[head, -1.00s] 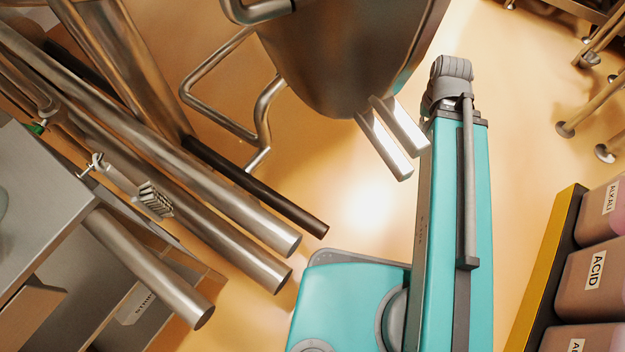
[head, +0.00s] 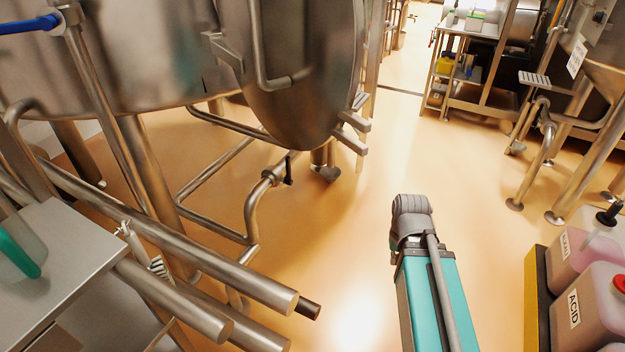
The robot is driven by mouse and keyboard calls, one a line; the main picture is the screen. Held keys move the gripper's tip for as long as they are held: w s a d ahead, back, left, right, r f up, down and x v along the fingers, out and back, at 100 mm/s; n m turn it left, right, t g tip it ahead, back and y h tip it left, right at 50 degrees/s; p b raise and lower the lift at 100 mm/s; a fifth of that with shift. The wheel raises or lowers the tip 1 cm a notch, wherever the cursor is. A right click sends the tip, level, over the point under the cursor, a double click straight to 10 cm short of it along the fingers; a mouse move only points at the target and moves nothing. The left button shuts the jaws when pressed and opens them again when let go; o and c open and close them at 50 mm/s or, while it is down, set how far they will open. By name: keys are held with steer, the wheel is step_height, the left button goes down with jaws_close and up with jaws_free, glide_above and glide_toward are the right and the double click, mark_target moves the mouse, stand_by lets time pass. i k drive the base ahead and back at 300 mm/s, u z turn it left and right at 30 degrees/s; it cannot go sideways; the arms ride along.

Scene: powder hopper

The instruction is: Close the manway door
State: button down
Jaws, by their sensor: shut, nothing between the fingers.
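The manway door (head: 300,95) is a large rounded steel plate at the upper middle of the head view. A bent bar handle (head: 262,70) is on its face, and steel lugs (head: 352,128) stick out at its lower right edge. A hinge bracket (head: 226,50) is at its left, beside the steel tank (head: 120,65). The door appears swung out from the tank; its top and the opening are outside or hidden from the view.
Steel pipes (head: 190,240) and a metal table (head: 60,260) fill the lower left. Thin bent pipes (head: 250,210) run under the door. Acid and alkali canisters (head: 590,300) stand at lower right. Open floor (head: 450,170) lies right of the door.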

mark_target(297, 64)
steer(key=k, duration=0.95)
steer(key=u, duration=1.5)
